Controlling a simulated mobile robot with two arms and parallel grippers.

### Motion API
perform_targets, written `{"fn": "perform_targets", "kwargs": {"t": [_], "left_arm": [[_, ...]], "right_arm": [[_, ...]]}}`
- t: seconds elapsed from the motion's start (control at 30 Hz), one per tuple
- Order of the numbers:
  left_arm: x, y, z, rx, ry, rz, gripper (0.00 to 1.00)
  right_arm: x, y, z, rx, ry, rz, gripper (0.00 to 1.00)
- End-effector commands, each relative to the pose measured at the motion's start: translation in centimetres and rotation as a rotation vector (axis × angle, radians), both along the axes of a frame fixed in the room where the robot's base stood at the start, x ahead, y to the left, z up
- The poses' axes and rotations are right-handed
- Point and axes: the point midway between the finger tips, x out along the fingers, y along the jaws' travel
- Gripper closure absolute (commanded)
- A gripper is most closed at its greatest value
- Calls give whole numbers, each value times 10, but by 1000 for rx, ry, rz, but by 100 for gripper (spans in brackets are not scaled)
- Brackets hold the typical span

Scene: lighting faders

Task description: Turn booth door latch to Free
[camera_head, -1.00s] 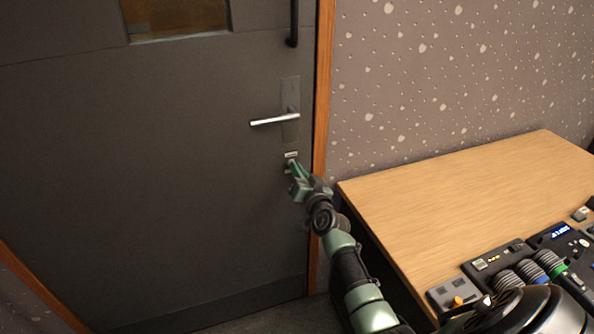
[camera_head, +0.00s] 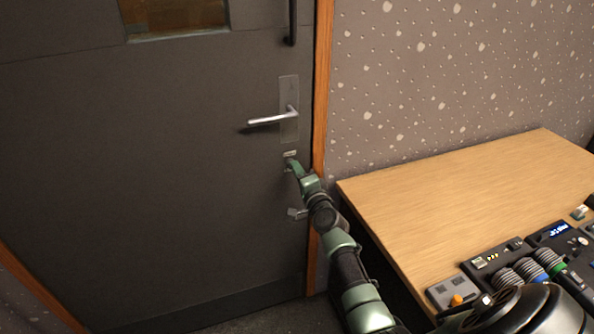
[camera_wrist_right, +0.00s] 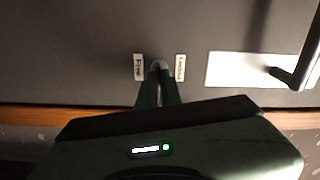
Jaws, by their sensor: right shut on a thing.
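The booth door latch (camera_wrist_right: 158,66) is a small pale metal piece on the dark door (camera_head: 150,150), below the lever handle (camera_head: 272,120). In the right wrist view it sits between two white labels. The left label (camera_wrist_right: 138,67) reads "Free"; the right label (camera_wrist_right: 180,67) seems to read "Engaged". My right gripper (camera_head: 291,165) is at the latch, and its fingertips (camera_wrist_right: 158,82) are shut on it in the right wrist view. The fingers hide much of the latch, so I cannot tell which way it points. My left gripper is not in view.
The lever handle's plate (camera_wrist_right: 235,70) is close by the latch. A wooden door frame (camera_head: 322,90) runs just right of it. A wooden desk (camera_head: 450,200) with control gear (camera_head: 497,256) stands at right, near my right arm.

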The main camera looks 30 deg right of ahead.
Motion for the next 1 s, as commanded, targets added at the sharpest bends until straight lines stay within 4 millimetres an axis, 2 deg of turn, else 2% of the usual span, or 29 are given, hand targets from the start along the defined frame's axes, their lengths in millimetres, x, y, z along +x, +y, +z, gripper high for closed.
{"fn": "perform_targets", "kwargs": {"t": [0.4,0.93,1.0], "left_arm": [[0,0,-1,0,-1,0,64],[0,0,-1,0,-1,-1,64],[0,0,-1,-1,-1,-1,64]], "right_arm": [[0,0,-2,176,-41,0,100],[0,0,-2,200,-47,-1,100],[0,0,-2,200,-47,-1,81]]}}
